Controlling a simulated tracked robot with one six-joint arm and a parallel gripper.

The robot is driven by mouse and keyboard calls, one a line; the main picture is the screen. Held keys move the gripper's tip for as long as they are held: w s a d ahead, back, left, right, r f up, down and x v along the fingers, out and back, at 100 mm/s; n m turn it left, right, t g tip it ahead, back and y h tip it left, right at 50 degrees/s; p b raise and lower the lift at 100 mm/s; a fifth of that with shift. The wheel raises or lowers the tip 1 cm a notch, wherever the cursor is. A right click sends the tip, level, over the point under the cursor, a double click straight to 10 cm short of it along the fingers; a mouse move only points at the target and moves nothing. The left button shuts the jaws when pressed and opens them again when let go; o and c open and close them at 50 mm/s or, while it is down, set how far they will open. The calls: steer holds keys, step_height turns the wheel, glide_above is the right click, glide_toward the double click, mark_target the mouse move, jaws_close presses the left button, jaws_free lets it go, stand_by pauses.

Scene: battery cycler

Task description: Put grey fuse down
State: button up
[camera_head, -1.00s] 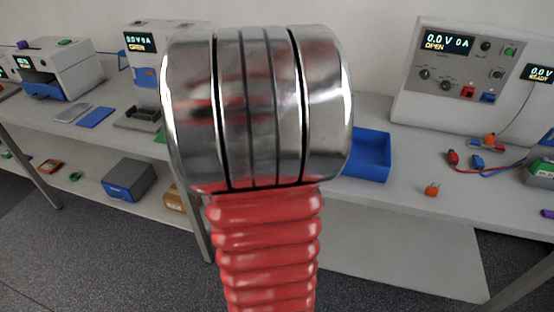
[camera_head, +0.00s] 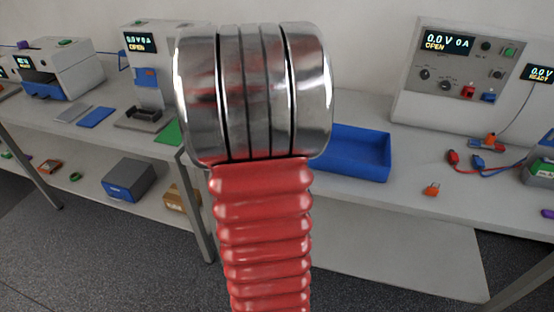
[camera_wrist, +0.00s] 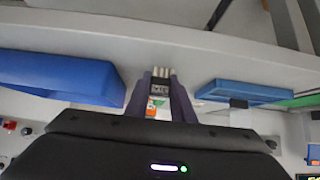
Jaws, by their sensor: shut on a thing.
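The grey fuse (camera_wrist: 161,86), a small block with pale and dark parts, is between the two dark fingers of my gripper (camera_wrist: 164,92) in the wrist view. The gripper is shut on it. Much of the fuse is hidden by the fingers. In the head view my own red and chrome arm blocks the sight of the gripper and the fuse. The bench top (camera_wrist: 190,58) shows around the fingers in the wrist view. I cannot tell whether the fuse touches it.
A blue bin (camera_head: 352,166) stands on the bench right of my arm; a blue bin (camera_wrist: 62,76) is left of the fingers in the wrist view. A green piece (camera_head: 169,133) lies left of my arm. An orange part (camera_head: 431,189) and cables are farther right.

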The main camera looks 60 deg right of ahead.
steer(key=shift+f, duration=0.25)
steer(key=shift+f, duration=0.4)
steer(key=o, duration=0.8)
steer(key=shift+r, duration=0.1)
steer(key=shift+r, duration=0.4)
steer(key=shift+v, duration=6)
steer(key=shift+a+f, duration=0.1)
steer(key=shift+f, duration=0.05)
